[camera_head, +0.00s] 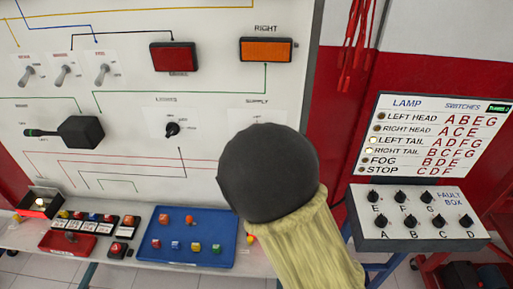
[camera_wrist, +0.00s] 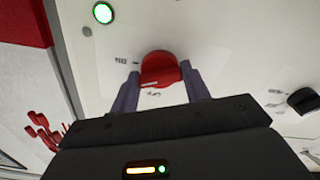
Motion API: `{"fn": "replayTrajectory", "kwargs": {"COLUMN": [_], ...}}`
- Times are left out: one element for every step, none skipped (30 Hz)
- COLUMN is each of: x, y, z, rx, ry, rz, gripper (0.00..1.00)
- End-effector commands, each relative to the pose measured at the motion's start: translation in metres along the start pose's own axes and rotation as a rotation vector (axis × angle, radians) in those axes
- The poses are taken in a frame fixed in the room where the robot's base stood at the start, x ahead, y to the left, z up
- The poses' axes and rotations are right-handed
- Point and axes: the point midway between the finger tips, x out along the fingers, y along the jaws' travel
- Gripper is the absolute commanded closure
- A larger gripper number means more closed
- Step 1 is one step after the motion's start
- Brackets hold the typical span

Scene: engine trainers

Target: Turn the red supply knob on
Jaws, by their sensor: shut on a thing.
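The red supply knob (camera_wrist: 162,62) is on the white panel, between my gripper's two fingers in the wrist view. My gripper (camera_wrist: 160,74) is shut on the knob, one finger on each side. A pale mark shows on the knob's near edge, and small printed labels lie beside it, one at its left. The knob's exact setting is hard to read. In the head view, my dark rounded arm link and yellowish sleeve hide the knob and my gripper; only the SUPPLY label (camera_head: 257,101) shows above them.
The black lights knob (camera_head: 172,129) is left of my arm. A blue tray (camera_head: 185,255) with several small blocks is below on the ledge. A fault box (camera_head: 417,220) and lamp chart (camera_head: 436,135) stand at the right. A round green light (camera_wrist: 103,13) glows in the wrist view.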

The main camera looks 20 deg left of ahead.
Motion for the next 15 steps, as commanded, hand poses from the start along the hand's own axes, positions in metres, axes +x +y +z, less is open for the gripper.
{"fn": "replayTrajectory", "kwargs": {"x": [-0.0001, 0.0001, -0.0001, 0.0000, 0.0000, 0.0000, 0.0000, -0.0001, 0.0001, 0.0001, 0.0000, -0.0001, 0.0000, 0.0000, -0.0001], "y": [-0.0024, -0.0020, -0.0022, -0.0022, -0.0022, -0.0020, -0.0022, -0.0023, -0.0017, -0.0016, -0.0018, -0.0018, -0.0014, -0.0013, -0.0015], "z": [0.0061, 0.0063, 0.0059, 0.0060, 0.0057, 0.0056, 0.0056, 0.0052, 0.0049, 0.0049, 0.0046, 0.0040, 0.0039, 0.0039, 0.0037], "rx": [0.047, 0.074, 0.112, 0.138, 0.164, 0.198, 0.222, 0.247, 0.275, 0.297, 0.316, 0.340, 0.357, 0.371, 0.388], "ry": [0.000, 0.000, 0.000, 0.001, 0.001, 0.000, 0.000, 0.000, 0.000, 0.000, 0.000, 0.000, 0.000, -0.001, -0.002], "rz": [0.000, 0.001, 0.000, 0.000, 0.000, 0.000, 0.000, 0.000, 0.001, 0.001, 0.001, 0.000, 0.001, 0.001, 0.000], "gripper": [0.76, 0.76, 0.76, 0.76, 0.76, 0.76, 0.76, 0.76, 0.76, 0.76, 0.76, 0.76, 0.76, 0.76, 0.76]}}
